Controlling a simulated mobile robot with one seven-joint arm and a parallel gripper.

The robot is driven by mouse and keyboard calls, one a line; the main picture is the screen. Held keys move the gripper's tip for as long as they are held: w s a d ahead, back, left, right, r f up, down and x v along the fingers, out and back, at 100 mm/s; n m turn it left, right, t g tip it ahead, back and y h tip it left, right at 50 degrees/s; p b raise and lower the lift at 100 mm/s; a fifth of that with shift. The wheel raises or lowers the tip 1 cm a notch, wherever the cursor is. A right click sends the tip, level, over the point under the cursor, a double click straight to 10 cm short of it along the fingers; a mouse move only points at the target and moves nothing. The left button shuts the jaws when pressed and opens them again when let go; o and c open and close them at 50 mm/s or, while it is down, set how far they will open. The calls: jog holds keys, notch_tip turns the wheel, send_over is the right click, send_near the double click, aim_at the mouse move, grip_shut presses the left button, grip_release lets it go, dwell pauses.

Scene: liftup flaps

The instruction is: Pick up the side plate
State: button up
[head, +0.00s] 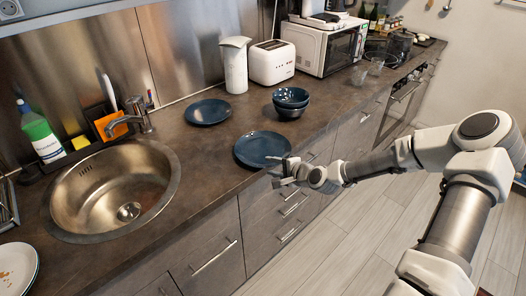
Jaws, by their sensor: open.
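Two dark blue plates lie flat on the brown counter. The nearer plate (258,149) is close to the counter's front edge, and the farther plate (208,111) lies back and to the left, nearer the wall. The frame does not settle which one is the side plate. My gripper (277,173) is open at the nearer plate's front right rim, over the counter edge. It overlaps the rim in the picture, and I cannot tell whether it touches the plate. Nothing shows between its fingers.
Blue stacked bowls (291,102) stand behind and right of the nearer plate. A steel sink (115,190) is to the left, with a white plate (17,268) at lower left. A white jug (235,66), a toaster (271,63) and a microwave (335,48) stand along the wall.

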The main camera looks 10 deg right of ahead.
jog(key=shift+w+a+f, duration=0.2)
jog(key=shift+w+f, duration=0.1)
jog(key=shift+w, duration=0.1)
grip_shut()
dwell(1.2)
